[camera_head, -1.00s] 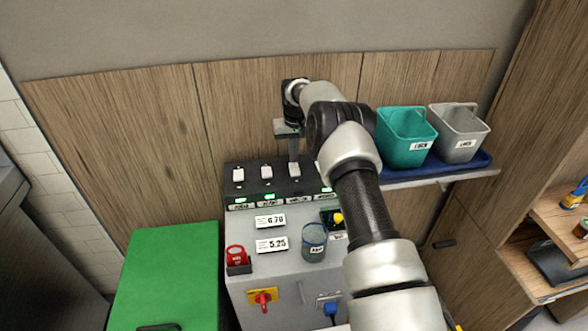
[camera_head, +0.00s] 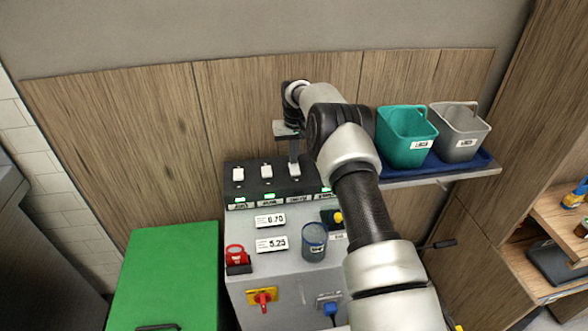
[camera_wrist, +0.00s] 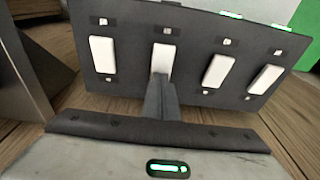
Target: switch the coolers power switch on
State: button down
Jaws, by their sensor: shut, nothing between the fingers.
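A black panel (camera_head: 252,187) on top of the grey machine carries a row of white rocker switches. Three show in the head view: left (camera_head: 238,174), middle (camera_head: 266,171) and right (camera_head: 294,169); my arm hides the rest. The wrist view shows a fourth switch (camera_wrist: 103,55) at its left end. My gripper (camera_head: 293,158) is shut and empty, fingers pointing down at the third switch. In the wrist view its fingertips (camera_wrist: 160,85) overlap the lower end of the second switch from the left (camera_wrist: 164,57) and seem to touch it. The labels are too blurred to tell which switch is the cooler's.
Green lights (camera_head: 268,195) glow below the left and middle switches. The machine front (camera_head: 285,262) holds number displays, a red part (camera_head: 236,257), a blue-grey cup (camera_head: 314,240) and a red-yellow knob (camera_head: 262,296). Teal (camera_head: 404,140) and grey (camera_head: 459,135) buckets stand on the right shelf.

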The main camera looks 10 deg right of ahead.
jog(key=shift+f, duration=0.3)
notch_tip(320, 180, up, 7)
jog(key=p, duration=0.2)
jog(key=shift+p, duration=0.35)
dwell(0.4)
notch_tip(320, 180, up, 13)
send_over(294, 173)
jog(key=s+r+t, duration=0.2)
jog(key=s+r, duration=1)
jog(key=r, duration=0.1)
jog(key=s+r, duration=0.2)
jog(key=s, duration=0.6)
jog(key=s+r, duration=0.3)
jog(key=s, duration=0.5)
jog(key=s+f+t, duration=0.1)
jog(key=s+f, duration=0.1)
jog(key=s, duration=0.6)
jog(key=s+f, duration=0.3)
jog(key=s, duration=0.4)
jog(key=shift+s+d+f+t, duration=0.15)
jog(key=shift+s+d+t, duration=0.1)
jog(key=shift+s+t, duration=0.15)
